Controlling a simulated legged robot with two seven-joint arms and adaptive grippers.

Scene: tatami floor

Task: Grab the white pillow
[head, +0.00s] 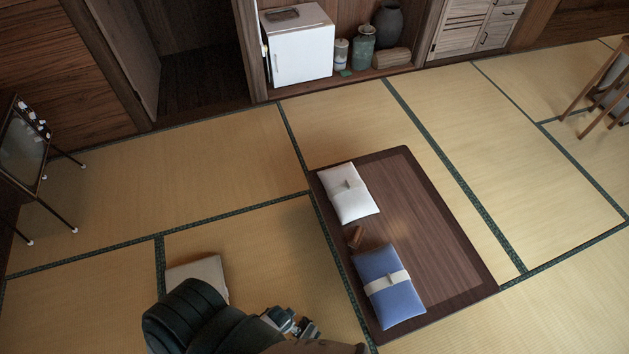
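The white pillow (349,203) lies flat at the far left end of the low dark wooden table (432,225), with a pale band or tag across its middle. A blue pillow (378,270) with a white band lies on the near left part of the same table. My dark arm shows at the bottom of the head view, left of the table. A grey metallic part at its end, seemingly my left gripper (292,324), is apart from the white pillow, and its fingers are not clear enough to read. My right gripper is not in view.
A small brown object (355,237) lies between the pillows. A beige cushion (201,272) on the tatami is partly hidden by my arm. An old television (25,145) stands at left, a white fridge (299,45) at the back. Tatami around the table is mostly clear.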

